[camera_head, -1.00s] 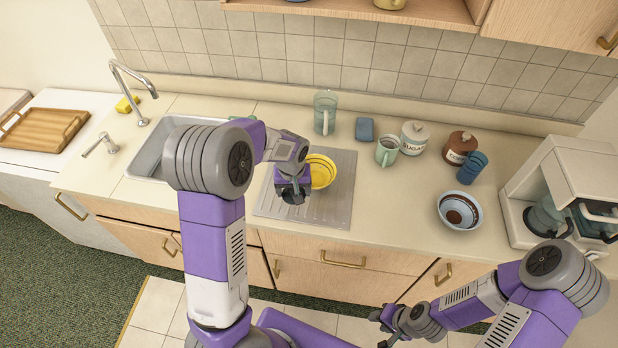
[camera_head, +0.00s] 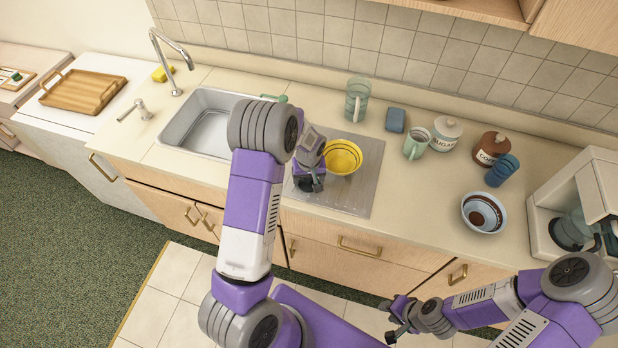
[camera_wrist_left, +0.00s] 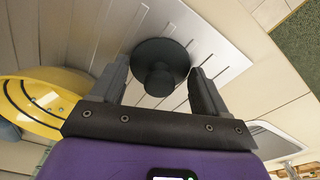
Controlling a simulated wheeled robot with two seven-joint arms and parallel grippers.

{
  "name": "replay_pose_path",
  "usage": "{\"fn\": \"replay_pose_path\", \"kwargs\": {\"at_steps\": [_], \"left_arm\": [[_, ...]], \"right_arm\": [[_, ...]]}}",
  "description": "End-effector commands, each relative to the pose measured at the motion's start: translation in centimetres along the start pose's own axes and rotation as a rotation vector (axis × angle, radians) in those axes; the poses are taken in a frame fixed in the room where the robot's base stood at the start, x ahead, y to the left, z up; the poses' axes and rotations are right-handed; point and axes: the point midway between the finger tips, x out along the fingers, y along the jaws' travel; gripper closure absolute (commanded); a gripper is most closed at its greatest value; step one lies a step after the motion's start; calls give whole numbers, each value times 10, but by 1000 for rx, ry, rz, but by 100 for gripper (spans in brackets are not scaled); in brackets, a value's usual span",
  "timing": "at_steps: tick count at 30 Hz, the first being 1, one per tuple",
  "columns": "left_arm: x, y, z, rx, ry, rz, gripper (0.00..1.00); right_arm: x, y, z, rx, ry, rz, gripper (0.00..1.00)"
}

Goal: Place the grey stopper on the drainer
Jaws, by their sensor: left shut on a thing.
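In the head view, the left gripper (camera_head: 312,184) is over the front left part of the ribbed metal drainer (camera_head: 358,196), just left of the yellow bowl (camera_head: 342,157). The stopper is close over the drainer; I cannot tell whether it touches. My right gripper (camera_head: 392,320) is open and empty, low in front of the cabinets.
The yellow bowl stands on the drainer and also shows in the left wrist view (camera_wrist_left: 38,100). The sink (camera_head: 205,130) is to the left. A glass jug (camera_head: 357,100), blue sponge (camera_head: 395,120), green mug (camera_head: 416,144) and patterned bowl (camera_head: 484,213) stand on the counter. The drainer's right part is clear.

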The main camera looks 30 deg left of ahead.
Motion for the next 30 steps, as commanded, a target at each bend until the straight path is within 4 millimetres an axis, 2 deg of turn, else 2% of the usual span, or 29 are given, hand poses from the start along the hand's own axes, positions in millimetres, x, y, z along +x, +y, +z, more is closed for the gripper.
{"fn": "replay_pose_path", "kwargs": {"at_steps": [8, 9, 13, 14, 23, 26, 30], "left_arm": [[3, 0, 0, 1, 2, 1, 54], [3, 0, 0, 1, 1, 1, 22], [2, 0, 0, 1, 1, 1, 2], [2, 0, 0, 1, 1, 1, 0], [-2, 0, 0, 1, 1, 1, 0], [-14, 1, -2, 1, 6, 4, 0], [-44, 2, -2, 2, 7, 5, 0]], "right_arm": [[4, 2, 0, 0, 0, 0, 63], [4, 1, 0, 0, 0, 0, 63], [3, 1, 0, 0, 0, 0, 63], [3, 1, 0, 0, 0, 0, 63], [-1, 0, 0, 0, 0, 0, 63], [-1, 0, 0, 0, 0, 0, 63], [-2, -1, 0, 0, 0, 0, 63]]}}
